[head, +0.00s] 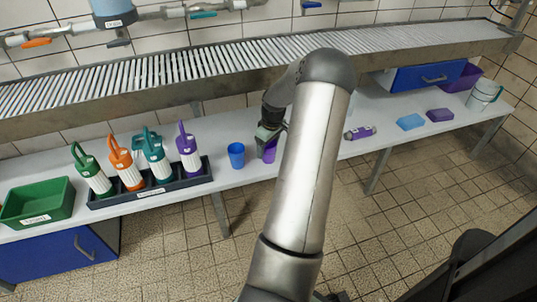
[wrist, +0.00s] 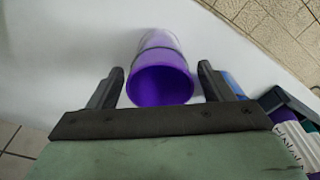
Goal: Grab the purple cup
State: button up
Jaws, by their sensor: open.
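The purple cup (wrist: 160,84) stands between the two open fingers of my gripper (wrist: 162,86) in the wrist view, with its open mouth facing the camera. A small gap shows between the cup and each finger. In the head view the purple cup (head: 270,151) stands on the white bench, partly hidden by my gripper (head: 268,143) and my arm. My gripper is open and empty around it.
A blue cup (head: 236,155) stands just left of the purple cup. A dark rack (head: 150,192) with several coloured bottles and a green bin (head: 38,203) are further left. A purple-labelled bottle (head: 360,132) lies right of my arm. A slatted shelf (head: 170,68) runs above the bench.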

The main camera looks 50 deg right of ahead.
jog(key=c, duration=1)
jog(key=shift+c, duration=0.2)
jog(key=shift+r, duration=0.1)
